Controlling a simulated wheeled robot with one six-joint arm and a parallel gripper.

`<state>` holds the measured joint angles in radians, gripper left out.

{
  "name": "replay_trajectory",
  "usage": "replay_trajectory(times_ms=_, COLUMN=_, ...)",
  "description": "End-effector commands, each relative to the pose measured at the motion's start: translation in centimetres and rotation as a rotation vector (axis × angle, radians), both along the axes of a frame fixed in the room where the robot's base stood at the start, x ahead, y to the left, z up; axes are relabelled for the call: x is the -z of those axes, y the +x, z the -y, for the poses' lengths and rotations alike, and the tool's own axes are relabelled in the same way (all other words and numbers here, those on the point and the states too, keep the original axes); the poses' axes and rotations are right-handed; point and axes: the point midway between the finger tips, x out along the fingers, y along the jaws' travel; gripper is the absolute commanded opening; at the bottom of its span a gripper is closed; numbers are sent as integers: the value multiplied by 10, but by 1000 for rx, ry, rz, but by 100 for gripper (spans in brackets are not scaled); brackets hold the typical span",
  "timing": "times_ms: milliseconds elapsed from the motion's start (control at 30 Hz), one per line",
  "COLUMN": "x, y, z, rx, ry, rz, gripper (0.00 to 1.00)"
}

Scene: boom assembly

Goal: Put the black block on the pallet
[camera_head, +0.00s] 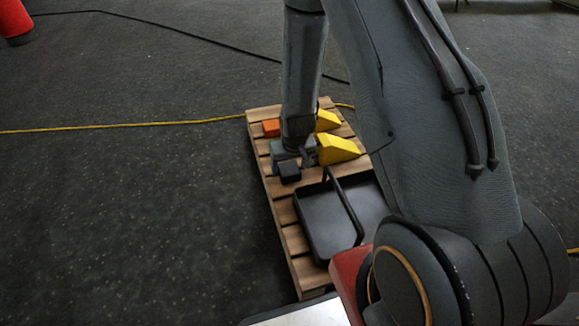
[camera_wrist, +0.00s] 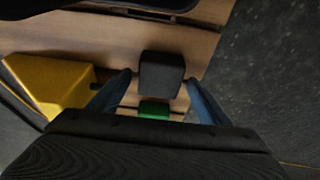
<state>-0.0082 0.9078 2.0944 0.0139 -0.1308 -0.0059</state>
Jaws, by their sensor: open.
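The black block (camera_head: 289,171) rests on the wooden pallet (camera_head: 285,210), near its left edge and beyond the black tray. In the wrist view the black block (camera_wrist: 161,74) shows at the fingertips of my gripper (camera_wrist: 158,84). The two fingers are apart, one on each side of the block, with a small gap visible on the left; contact on the right is unclear. In the head view my gripper (camera_head: 298,158) points down just over the pallet, partly hidden by my arm.
Yellow wedges (camera_head: 338,149) stand right of the gripper, and an orange block (camera_head: 271,127) lies behind it. A green block (camera_wrist: 154,109) shows between the fingers in the wrist view. A black handled tray (camera_head: 325,222) fills the near pallet. A yellow cable (camera_head: 120,127) crosses the floor.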

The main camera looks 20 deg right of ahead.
Motion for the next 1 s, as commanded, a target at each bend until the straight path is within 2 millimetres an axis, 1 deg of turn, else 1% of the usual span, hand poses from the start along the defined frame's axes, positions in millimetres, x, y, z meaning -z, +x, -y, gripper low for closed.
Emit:
replay_trajectory(times_ms=67, x=-2, y=0, z=0, rx=0, ry=0, rz=1, gripper=72)
replay_trajectory(times_ms=167, x=-12, y=-2, z=0, rx=0, ry=0, rz=1, gripper=72)
replay_trajectory(times_ms=267, x=-28, y=-6, z=0, rx=0, ry=0, rz=1, gripper=72)
replay_trajectory(times_ms=500, x=-77, y=-20, z=0, rx=0, ry=0, rz=3, gripper=72)
replay_trajectory(times_ms=600, x=-94, y=-25, z=0, rx=0, ry=0, rz=2, gripper=72)
replay_trajectory(times_ms=700, x=-107, y=-28, z=0, rx=0, ry=0, rz=2, gripper=72)
replay_trajectory(times_ms=833, x=-116, y=-31, z=0, rx=0, ry=0, rz=1, gripper=72)
replay_trajectory(times_ms=1000, x=-120, y=-32, z=-1, rx=-1, ry=0, rz=2, gripper=72)
